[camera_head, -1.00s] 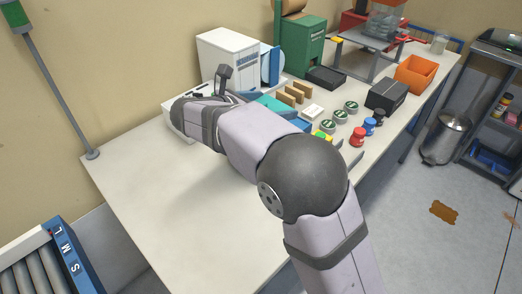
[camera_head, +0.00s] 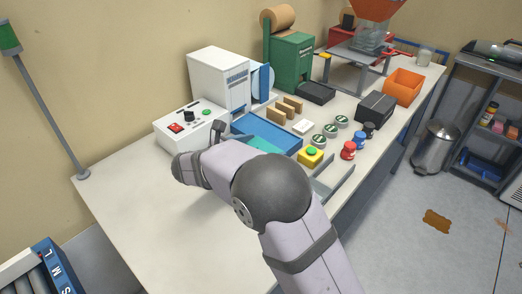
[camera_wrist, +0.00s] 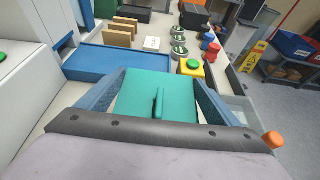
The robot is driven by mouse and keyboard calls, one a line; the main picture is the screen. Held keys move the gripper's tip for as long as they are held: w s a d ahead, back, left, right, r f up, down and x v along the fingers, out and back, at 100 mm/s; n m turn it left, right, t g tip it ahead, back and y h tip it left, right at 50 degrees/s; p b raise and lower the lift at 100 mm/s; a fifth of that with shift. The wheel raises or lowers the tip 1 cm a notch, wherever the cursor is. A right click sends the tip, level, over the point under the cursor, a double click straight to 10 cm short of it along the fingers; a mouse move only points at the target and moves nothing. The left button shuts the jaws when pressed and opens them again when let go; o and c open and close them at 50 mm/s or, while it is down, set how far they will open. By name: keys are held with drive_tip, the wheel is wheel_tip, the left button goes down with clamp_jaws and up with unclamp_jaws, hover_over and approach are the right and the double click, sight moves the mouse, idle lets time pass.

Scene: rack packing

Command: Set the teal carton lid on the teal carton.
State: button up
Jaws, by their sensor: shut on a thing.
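The teal carton lid (camera_wrist: 140,90) shows in the wrist view as a flat teal panel with a thin upright ridge in its middle. My gripper (camera_wrist: 158,78) is shut on it, with one blue finger along each side. In the head view a patch of the teal lid (camera_head: 263,146) shows beyond my wrist, at the near side of the blue tray. I cannot make out a separate teal carton in either view; what lies under the lid is hidden.
The blue tray (camera_head: 285,132) lies just beyond the lid. Brown blocks (camera_head: 277,112), a white box (camera_head: 303,128), green-topped tins (camera_head: 318,140) and a yellow button box (camera_head: 310,157) stand close by. A white control box (camera_head: 170,139) stands left. The bench's near left is clear.

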drive_tip(key=shift+f, duration=0.55)
drive_tip(key=shift+f, duration=0.6)
drive_tip(key=o, duration=0.9)
drive_tip(key=shift+r, duration=0.1)
drive_tip(key=shift+r, duration=0.2)
drive_tip(key=b+v, duration=0.1)
drive_tip(key=v, duration=1.1)
drive_tip(key=shift+r+b, duration=0.25)
drive_tip(key=shift+b, duration=0.1)
drive_tip(key=shift+d, duration=0.1)
